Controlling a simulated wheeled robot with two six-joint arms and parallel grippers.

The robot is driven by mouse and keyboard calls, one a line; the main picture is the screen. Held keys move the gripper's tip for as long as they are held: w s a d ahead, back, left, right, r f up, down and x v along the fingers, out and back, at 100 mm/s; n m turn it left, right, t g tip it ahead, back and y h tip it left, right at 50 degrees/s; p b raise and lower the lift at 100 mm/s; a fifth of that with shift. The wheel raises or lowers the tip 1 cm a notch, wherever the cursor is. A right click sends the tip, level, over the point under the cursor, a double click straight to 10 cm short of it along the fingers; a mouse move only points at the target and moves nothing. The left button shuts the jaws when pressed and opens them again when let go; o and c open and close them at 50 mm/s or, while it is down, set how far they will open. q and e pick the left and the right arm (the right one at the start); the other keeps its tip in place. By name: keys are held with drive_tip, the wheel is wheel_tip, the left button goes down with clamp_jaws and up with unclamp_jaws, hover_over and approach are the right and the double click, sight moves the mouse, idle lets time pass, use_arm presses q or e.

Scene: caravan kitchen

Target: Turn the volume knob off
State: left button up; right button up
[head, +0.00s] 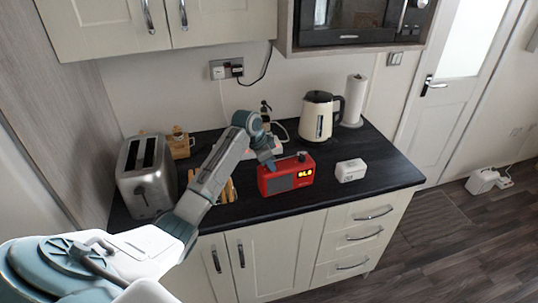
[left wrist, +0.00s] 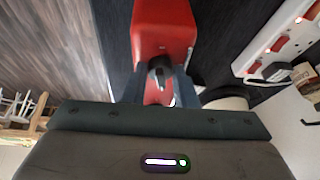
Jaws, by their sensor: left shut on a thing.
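The red radio (head: 287,178) stands on the dark counter, with lit yellow digits on its front. My left gripper (head: 268,162) reaches down from behind to the left end of the radio's top and hides that part in the head view. In the left wrist view the red radio (left wrist: 163,28) is at the top. A small dark knob (left wrist: 159,68) on it sits between the fingers of my left gripper (left wrist: 160,76), which is shut on it. The knob's exact turn cannot be read. My right gripper is not in view.
A silver toaster (head: 146,172) stands at the counter's left, and a cream kettle (head: 317,117) and paper roll (head: 354,100) at the back. A small white box (head: 350,170) is right of the radio. A white power strip (left wrist: 280,42) lies behind it. The counter's right end is clear.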

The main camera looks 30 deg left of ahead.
use_arm(q)
drive_tip(key=n+p, duration=0.1)
drive_tip(key=n+y, duration=0.1)
drive_tip(key=shift+d+r+n+p, duration=0.2)
drive_tip(key=shift+r+n+p, duration=0.05)
drive_tip(key=shift+n+p, duration=0.15)
drive_tip(key=n+y, duration=0.1)
drive_tip(key=n, duration=0.1)
drive_tip(key=shift+d+f+n, duration=0.1)
drive_tip(key=shift+f+n, duration=0.05)
drive_tip(key=shift+n, duration=0.25)
drive_tip(key=n, duration=0.1)
drive_tip(key=n+y, duration=0.1)
drive_tip(key=n, duration=0.1)
drive_tip(key=n+y, duration=0.1)
drive_tip(key=n, duration=0.1)
drive_tip(key=shift+d, duration=0.25)
drive_tip(key=shift+w+d+n+g+y, duration=0.1)
drive_tip(key=shift+n+g+y, duration=0.25)
drive_tip(key=shift+n, duration=0.85)
drive_tip(key=shift+d+n+g+y, duration=0.1)
drive_tip(key=shift+n+g+y, duration=0.25)
drive_tip(key=shift+n, duration=0.85)
drive_tip(key=shift+a, duration=0.1)
drive_tip(key=o, duration=0.7)
